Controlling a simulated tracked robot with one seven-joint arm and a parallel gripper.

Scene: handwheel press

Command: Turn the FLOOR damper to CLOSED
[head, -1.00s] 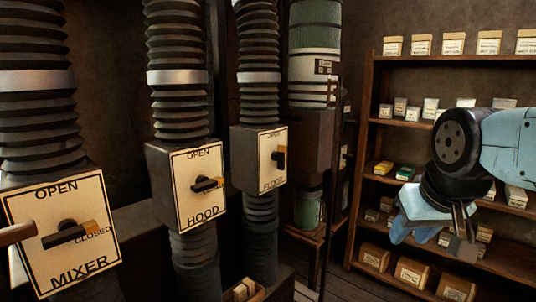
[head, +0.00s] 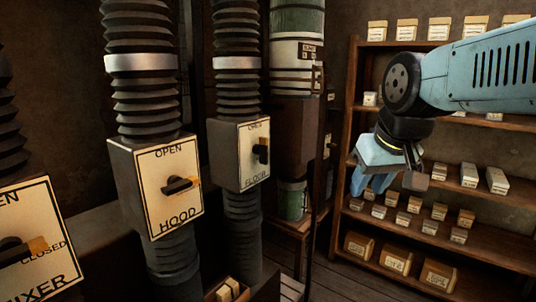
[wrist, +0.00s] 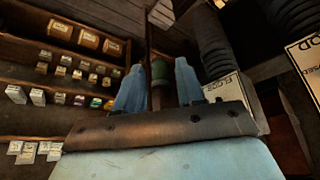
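The FLOOR damper box (head: 228,158) sits on a ribbed duct at middle left in the head view, its cream plate seen at a slant. Its dark handle (head: 262,150) stands about upright; which end points where is too small to tell. The word at the plate's top is hard to read; FLOOR is at the bottom. My gripper (head: 374,184) is to the right of the box, apart from it, fingers pointing down. In the wrist view, the two blue fingers (wrist: 159,88) are spread with nothing held. Part of the FLOOR plate (wrist: 222,88) shows just right of them.
The HOOD damper (head: 178,186) and the MIXER damper (head: 38,245) stand to the left. A green and white canister (head: 297,50) is behind the FLOOR duct. Shelves with small boxes (head: 440,275) fill the right. Open floor lies between.

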